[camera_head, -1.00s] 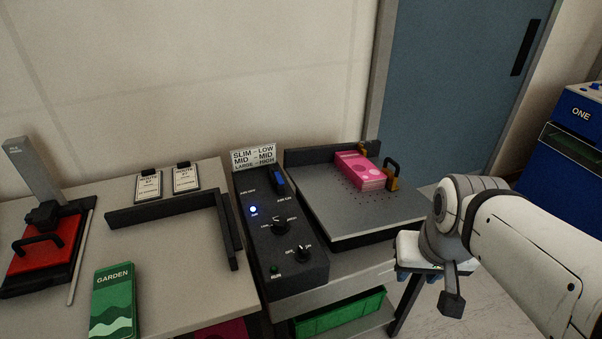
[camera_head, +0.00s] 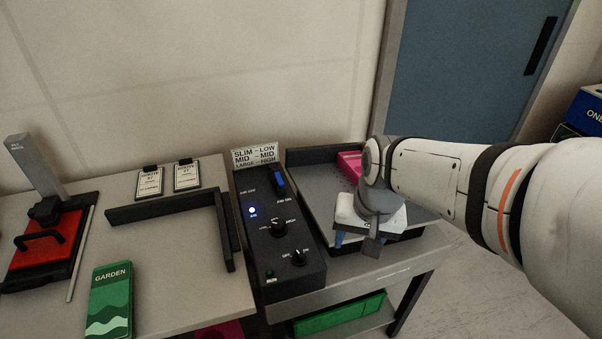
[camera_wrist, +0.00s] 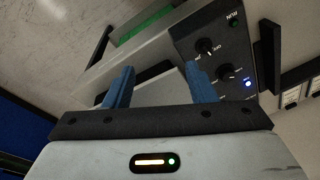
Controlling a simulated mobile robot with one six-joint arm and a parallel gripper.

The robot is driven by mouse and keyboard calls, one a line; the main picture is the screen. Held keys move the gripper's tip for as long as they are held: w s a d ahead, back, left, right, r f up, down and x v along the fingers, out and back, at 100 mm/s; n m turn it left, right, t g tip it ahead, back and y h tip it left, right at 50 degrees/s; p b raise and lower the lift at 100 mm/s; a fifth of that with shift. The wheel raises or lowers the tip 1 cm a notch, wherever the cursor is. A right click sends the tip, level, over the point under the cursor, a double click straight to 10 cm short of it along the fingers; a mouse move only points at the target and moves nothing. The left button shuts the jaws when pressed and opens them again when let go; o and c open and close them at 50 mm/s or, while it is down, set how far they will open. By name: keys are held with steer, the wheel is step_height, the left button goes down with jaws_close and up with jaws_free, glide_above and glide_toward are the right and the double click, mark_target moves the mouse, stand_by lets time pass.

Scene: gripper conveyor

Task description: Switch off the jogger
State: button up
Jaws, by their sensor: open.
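The jogger's black control box (camera_head: 277,238) stands left of its grey tray (camera_head: 322,200). It carries a blue switch (camera_head: 279,180), a lit blue lamp (camera_head: 252,211), a middle knob (camera_head: 278,229), a lower knob (camera_head: 298,258) and a small dark green RUN indicator (camera_head: 269,274). The knobs also show in the wrist view, the lower one (camera_wrist: 205,46) nearer the RUN end. My gripper (camera_wrist: 159,72) is open and empty, its blue fingers apart. In the head view it hangs right of the box, over the tray's front, touching no control. A pink stack (camera_head: 349,163) is partly hidden by my arm.
A label sign (camera_head: 254,155) stands behind the box. A black corner guide (camera_head: 165,207), a green GARDEN pad (camera_head: 110,299) and a red press (camera_head: 44,254) are on the left table. A green bin (camera_head: 340,316) sits below the jogger.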

steer(key=w+a+f+m+g+y+p, duration=0.2)
steer(key=w+a+m+p, duration=0.15)
steer(key=w, duration=0.35)
steer(key=m+g+y+p, duration=0.1)
steer(key=m+g+p, duration=0.15)
steer(key=m, duration=0.35)
glide_toward(300, 253)
steer(key=f, duration=0.1)
steer(key=shift+t, duration=0.35)
steer(key=x, duration=0.7)
steer(key=shift+s+a+f+p, duration=0.15)
steer(key=shift+s+a+p, duration=0.15)
steer(key=shift+s+p, duration=0.05)
